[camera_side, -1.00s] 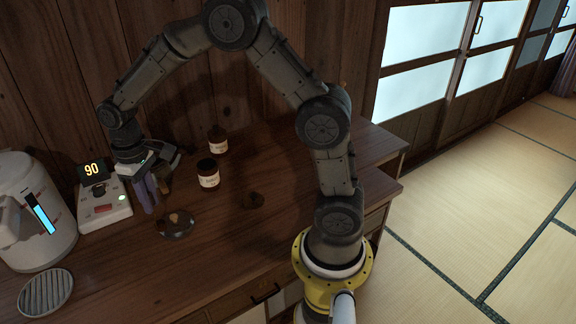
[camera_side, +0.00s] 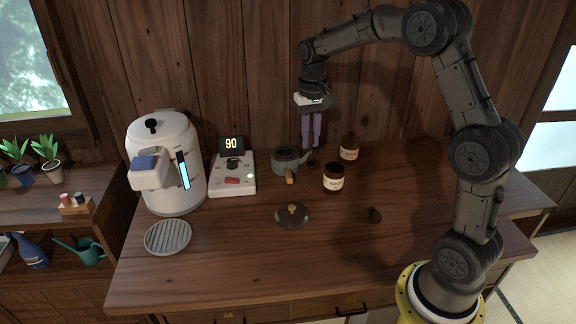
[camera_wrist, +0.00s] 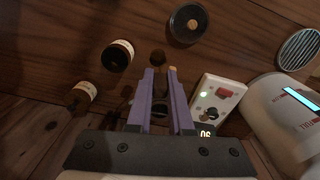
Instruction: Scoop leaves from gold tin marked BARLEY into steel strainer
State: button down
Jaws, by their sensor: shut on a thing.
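My gripper (camera_side: 311,146) points down with long purple fingers, between the teapot and the rear jar. It also shows in the wrist view (camera_wrist: 160,72), shut on a small dark brown thing (camera_wrist: 158,58), perhaps a scoop; its shape is unclear. Two dark brown jars with cream labels stand to its right: the front jar (camera_side: 334,182) looks open, and the rear jar (camera_side: 349,151) is near the wall. Their lettering is too small to read. I cannot make out a gold tin or a steel strainer. A grey-green teapot (camera_side: 285,161) with a wooden handle stands left of the gripper.
The front middle is clear.

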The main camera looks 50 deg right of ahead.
jog(key=s+d+r+m, duration=0.2)
jog(key=s+d+m, duration=0.1)
jog(key=d, duration=0.6)
notch_tip(320, 180, down, 11)
jog(key=shift+f, duration=0.2)
dwell(0.7)
jog(key=shift+w, duration=0.1)
dwell(0.7)
notch_tip(320, 180, up, 10)
jog(key=shift+f, duration=0.25)
dwell(1.2)
jog(key=shift+w, duration=0.1)
dwell(0.4)
